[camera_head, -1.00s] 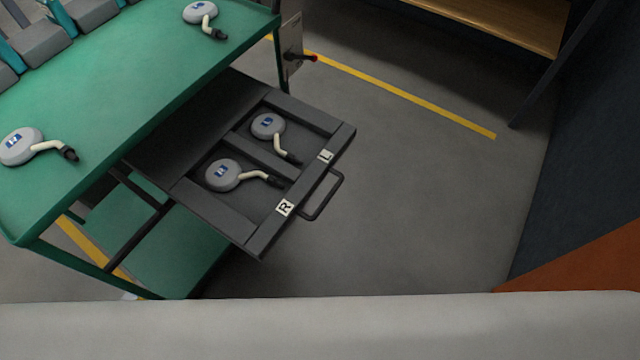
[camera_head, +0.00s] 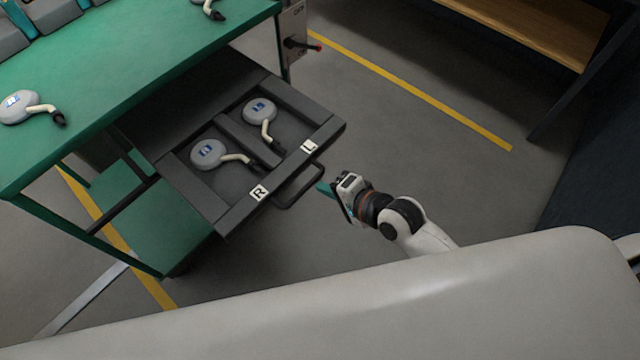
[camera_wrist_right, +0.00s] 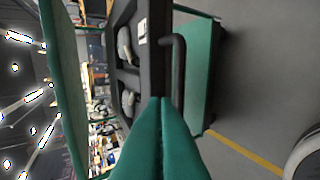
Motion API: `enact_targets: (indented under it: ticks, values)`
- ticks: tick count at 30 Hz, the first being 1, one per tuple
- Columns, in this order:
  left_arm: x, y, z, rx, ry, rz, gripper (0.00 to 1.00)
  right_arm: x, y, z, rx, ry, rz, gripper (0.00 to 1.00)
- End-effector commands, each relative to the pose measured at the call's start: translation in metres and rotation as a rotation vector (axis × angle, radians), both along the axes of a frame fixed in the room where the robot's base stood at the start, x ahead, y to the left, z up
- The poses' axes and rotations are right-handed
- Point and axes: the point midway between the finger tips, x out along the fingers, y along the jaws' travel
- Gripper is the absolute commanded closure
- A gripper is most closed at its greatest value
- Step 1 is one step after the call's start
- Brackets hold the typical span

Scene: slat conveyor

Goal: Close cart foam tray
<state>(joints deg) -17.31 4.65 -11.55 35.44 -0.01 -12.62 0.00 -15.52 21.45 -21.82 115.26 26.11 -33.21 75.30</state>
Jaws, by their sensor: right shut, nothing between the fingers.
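The foam tray (camera_head: 232,212) is a dark drawer pulled out from under the green cart top (camera_head: 120,70). It has two compartments, each holding a grey round part with a bent pale stem: one on the R side (camera_head: 208,153) and one on the L side (camera_head: 259,110). A dark handle (camera_head: 300,190) sticks out from its front. My right gripper (camera_head: 322,188) is shut and empty, just right of the handle. In the right wrist view its green fingers (camera_wrist_right: 163,105) are together, pointing at the tray front, with the handle (camera_wrist_right: 180,75) beside the tips; contact is unclear. My left gripper is out of view.
Two more round parts lie on the cart top, one at its left end (camera_head: 18,106). A lever with a red tip (camera_head: 303,45) is on the cart's side. A wooden shelf (camera_head: 530,30) stands at the back right. The floor right of the tray is clear.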

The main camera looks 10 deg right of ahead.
Motion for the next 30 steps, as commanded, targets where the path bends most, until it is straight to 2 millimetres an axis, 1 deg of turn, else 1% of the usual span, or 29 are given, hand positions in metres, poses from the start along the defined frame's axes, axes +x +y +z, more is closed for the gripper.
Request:
enact_targets:
  ticks: [1, 6, 13, 18, 30]
  values:
    - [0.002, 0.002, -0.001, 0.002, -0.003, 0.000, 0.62, 0.007, 0.005, -0.004, 0.001, -0.002, -0.001, 1.00]
    - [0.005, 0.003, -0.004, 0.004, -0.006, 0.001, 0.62, 0.030, 0.021, -0.021, 0.000, -0.003, -0.001, 1.00]
    - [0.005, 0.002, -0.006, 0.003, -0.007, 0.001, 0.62, 0.053, 0.037, -0.037, -0.003, -0.003, -0.001, 1.00]
    - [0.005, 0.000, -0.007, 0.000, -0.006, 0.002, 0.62, 0.059, 0.042, -0.041, -0.003, -0.004, -0.001, 1.00]
    - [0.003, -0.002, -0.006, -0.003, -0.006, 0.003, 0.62, 0.059, 0.043, -0.041, -0.003, -0.002, -0.001, 1.00]
